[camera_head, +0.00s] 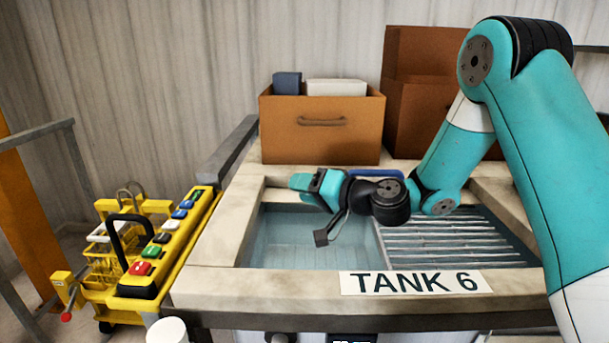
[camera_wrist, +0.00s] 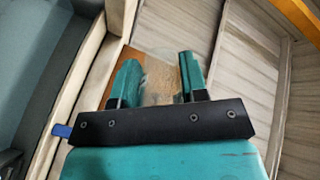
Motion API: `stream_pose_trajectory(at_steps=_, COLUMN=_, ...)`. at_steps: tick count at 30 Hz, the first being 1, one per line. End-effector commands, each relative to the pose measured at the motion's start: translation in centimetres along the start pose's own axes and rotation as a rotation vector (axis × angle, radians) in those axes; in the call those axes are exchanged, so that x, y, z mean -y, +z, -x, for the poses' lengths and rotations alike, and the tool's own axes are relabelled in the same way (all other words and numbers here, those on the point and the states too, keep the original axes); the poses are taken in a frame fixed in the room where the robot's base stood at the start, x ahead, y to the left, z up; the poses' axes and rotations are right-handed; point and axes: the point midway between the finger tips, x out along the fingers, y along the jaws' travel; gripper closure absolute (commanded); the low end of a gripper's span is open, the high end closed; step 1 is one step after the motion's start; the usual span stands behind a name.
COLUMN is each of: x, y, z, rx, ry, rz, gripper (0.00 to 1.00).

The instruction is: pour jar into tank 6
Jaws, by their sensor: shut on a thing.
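Tank 6 (camera_head: 205,252) is a pale stone-like basin with a "TANK 6" label (camera_head: 416,282) on its front rim. Its left part holds bluish liquid or a blue-grey floor; a ribbed metal rack lies in its right part. My gripper (camera_head: 303,182) is over the left part of the tank, pointing left. In the wrist view my gripper (camera_wrist: 160,80) has its two teal fingers on either side of a clear, see-through jar (camera_wrist: 158,85). The jar's contents and tilt are hard to tell. In the head view I cannot make out the jar.
A brown box (camera_head: 320,145) with a blue and a white item stands behind the tank, beside another brown box (camera_head: 416,80). A yellow control panel (camera_head: 165,245) with several coloured buttons runs along the left. A white round-topped object (camera_head: 166,331) is in front.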

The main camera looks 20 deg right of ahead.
Motion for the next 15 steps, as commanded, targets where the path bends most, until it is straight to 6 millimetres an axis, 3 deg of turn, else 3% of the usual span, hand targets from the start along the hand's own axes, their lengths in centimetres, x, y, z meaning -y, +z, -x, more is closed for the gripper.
stream_pose_trajectory(at_steps=15, x=0.51, y=-0.40, z=-0.09, rx=0.074, ry=0.102, rz=-0.001, gripper=0.84)
